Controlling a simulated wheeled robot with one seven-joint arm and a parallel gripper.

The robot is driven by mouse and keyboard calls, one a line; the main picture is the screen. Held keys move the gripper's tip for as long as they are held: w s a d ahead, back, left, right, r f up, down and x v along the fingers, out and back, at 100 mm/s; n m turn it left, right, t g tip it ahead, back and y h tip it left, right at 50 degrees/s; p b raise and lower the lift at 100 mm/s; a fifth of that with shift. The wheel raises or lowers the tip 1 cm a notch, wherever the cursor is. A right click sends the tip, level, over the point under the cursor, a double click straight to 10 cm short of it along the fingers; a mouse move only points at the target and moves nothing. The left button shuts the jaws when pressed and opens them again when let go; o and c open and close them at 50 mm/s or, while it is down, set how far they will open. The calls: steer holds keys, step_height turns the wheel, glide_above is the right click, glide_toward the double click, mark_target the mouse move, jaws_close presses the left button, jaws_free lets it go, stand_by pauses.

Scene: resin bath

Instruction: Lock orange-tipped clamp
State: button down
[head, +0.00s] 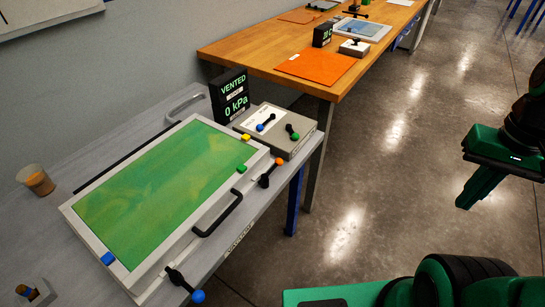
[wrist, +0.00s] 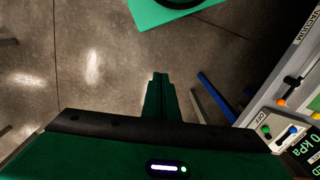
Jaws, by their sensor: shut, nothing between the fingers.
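The orange-tipped clamp (head: 268,174) is a short black lever on the front edge of a white-framed bath with a green surface (head: 160,190), near its right corner. Its orange tip points up and right in the head view. The clamp also shows at the right of the wrist view (wrist: 290,86). I cannot tell whether it is latched. My gripper (head: 466,205) is green, shut and empty, over the floor well to the right of the bath. Its fingers show together in the wrist view (wrist: 160,78), apart from the clamp.
A blue-tipped clamp (head: 180,284) sits at the bath's near corner, with a black handle (head: 218,214) between the clamps. A control box (head: 275,130) with blue and green levers stands behind, beside a display (head: 231,95) reading VENTED, 0 kPa. Open floor lies right.

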steer(key=w+a+n, duration=0.3)
steer(key=w, duration=0.5)
steer(key=n+t+y, duration=0.2)
steer(key=n+y, duration=0.1)
steer(key=n, duration=1)
glide_toward(270, 171)
step_height(270, 171, up, 3)
steer(key=w, duration=0.3)
steer(key=shift+s+d+f, duration=0.2)
steer(key=shift+d+f, duration=0.05)
steer(key=shift+d, duration=0.05)
steer(key=shift+f, duration=0.1)
steer(key=x, duration=0.9)
steer(key=shift+w+a+f, duration=0.1)
steer(key=shift+w+f, duration=0.15)
steer(key=shift+f, duration=0.05)
steer(key=shift+s+a, duration=0.1)
steer(key=shift+a, duration=0.05)
